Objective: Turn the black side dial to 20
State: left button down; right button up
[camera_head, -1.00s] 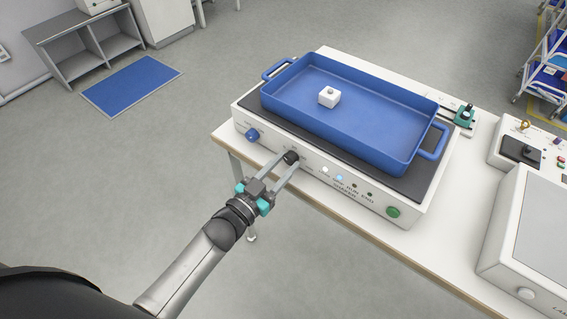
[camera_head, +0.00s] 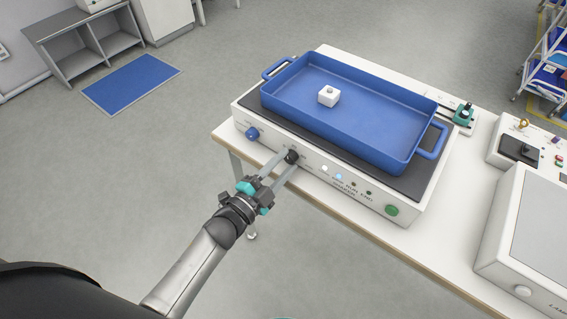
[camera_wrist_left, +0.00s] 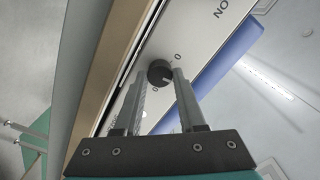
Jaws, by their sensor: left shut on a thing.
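The black side dial (camera_head: 291,157) is on the front panel of a white unit (camera_head: 318,174), between a blue knob and a row of small lights. My left gripper (camera_head: 287,161) is shut on the dial, with one finger on each side of it. In the left wrist view the dial (camera_wrist_left: 160,73) sits between the two finger tips of the left gripper (camera_wrist_left: 161,78), and a light mark shows on its face. Some "0" figures show on the panel around it. I cannot read the dial's setting. My right gripper is not in view.
A blue tray (camera_head: 418,112) with a small white block (camera_head: 329,96) stands on the unit's dark top. The blue knob (camera_head: 252,134) is left of the dial; a green button (camera_head: 391,211) is to the right. More devices stand at the right of the table. Open floor lies in front.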

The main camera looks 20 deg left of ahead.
pick_arm(q)
jog(key=shift+m, duration=0.5)
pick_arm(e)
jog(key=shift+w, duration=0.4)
pick_arm(q)
jog(key=c, duration=0.5)
grip_release()
jog(key=shift+s, duration=0.2)
jog(key=p+v, duration=0.1)
jog(key=v, duration=1.4)
jog(key=shift+p, duration=0.3)
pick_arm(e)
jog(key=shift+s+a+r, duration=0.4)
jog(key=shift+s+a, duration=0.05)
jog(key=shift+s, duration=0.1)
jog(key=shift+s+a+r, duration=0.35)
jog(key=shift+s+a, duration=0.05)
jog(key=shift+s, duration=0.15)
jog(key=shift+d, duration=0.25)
